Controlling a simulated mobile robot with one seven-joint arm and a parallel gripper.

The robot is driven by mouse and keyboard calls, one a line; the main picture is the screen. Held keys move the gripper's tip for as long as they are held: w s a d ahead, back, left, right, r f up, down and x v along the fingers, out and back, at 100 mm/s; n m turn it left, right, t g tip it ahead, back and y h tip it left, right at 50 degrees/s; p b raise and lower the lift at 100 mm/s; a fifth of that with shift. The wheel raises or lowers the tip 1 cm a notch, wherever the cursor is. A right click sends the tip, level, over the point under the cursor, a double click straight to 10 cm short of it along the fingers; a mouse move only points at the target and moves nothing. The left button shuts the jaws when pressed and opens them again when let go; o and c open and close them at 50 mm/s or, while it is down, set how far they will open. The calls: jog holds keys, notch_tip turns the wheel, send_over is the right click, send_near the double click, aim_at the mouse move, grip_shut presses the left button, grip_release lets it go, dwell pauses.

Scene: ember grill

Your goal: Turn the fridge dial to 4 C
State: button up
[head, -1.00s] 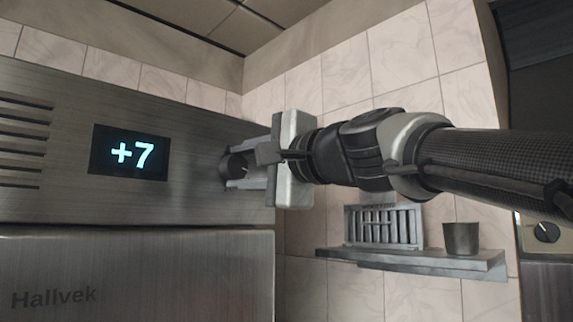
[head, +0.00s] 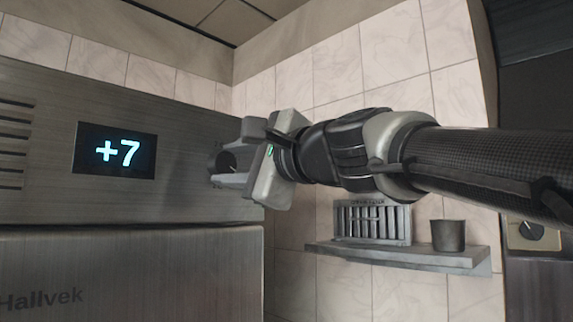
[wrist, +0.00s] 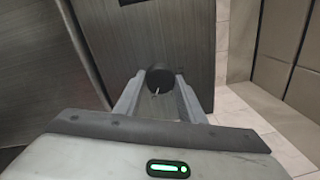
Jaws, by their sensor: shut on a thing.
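The fridge dial (head: 226,162) is a dark round knob on the steel upper panel of the fridge (head: 60,200). It also shows in the wrist view (wrist: 160,80), with a pale pointer mark on its face. My gripper (head: 222,165) is shut on the dial, one finger on each side of it; in the wrist view the fingers (wrist: 157,92) reach to its two sides. The fingers hide part of the dial's rim. The fridge display (head: 115,152) left of the dial reads +7 in pale blue digits.
Vent slots (head: 14,145) are at the panel's left. A steel wall shelf (head: 400,254) right of the fridge holds a slotted rack (head: 373,222) and a dark cup (head: 448,236). Another knob (head: 530,230) is at the far right. Tiled wall stands behind my arm.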

jog(key=o, duration=1)
jog(key=shift+o, duration=0.2)
jog(key=b+v, duration=0.2)
jog(key=v, duration=1.5)
jog(key=shift+s, duration=0.2)
jog(key=shift+d+f, duration=0.15)
jog(key=shift+f, duration=0.05)
jog(key=w+d+f+n+g+h+p, duration=0.1)
jog(key=d+f+n+h, duration=0.15)
jog(key=f, duration=0.85)
jog(key=w+d+f+n+g+h, duration=0.1)
jog(key=f+n+h, duration=0.25)
jog(key=f, duration=0.75)
jog(key=s+d+f+n+g+h, duration=0.2)
jog(key=s+d+f+n+h, duration=0.1)
jog(key=f, duration=0.8)
jog(key=s+d+f+n+g+h+p, duration=0.1)
jog(key=s+d+f+n+g+h, duration=0.1)
jog(key=d+f, duration=0.6)
notch_tip(320, 180, down, 4)
jog(key=s+n+h, duration=0.1)
jog(key=s+h, duration=0.1)
jog(key=shift+s+g+h, duration=0.35)
jog(key=shift+g+h, duration=0.05)
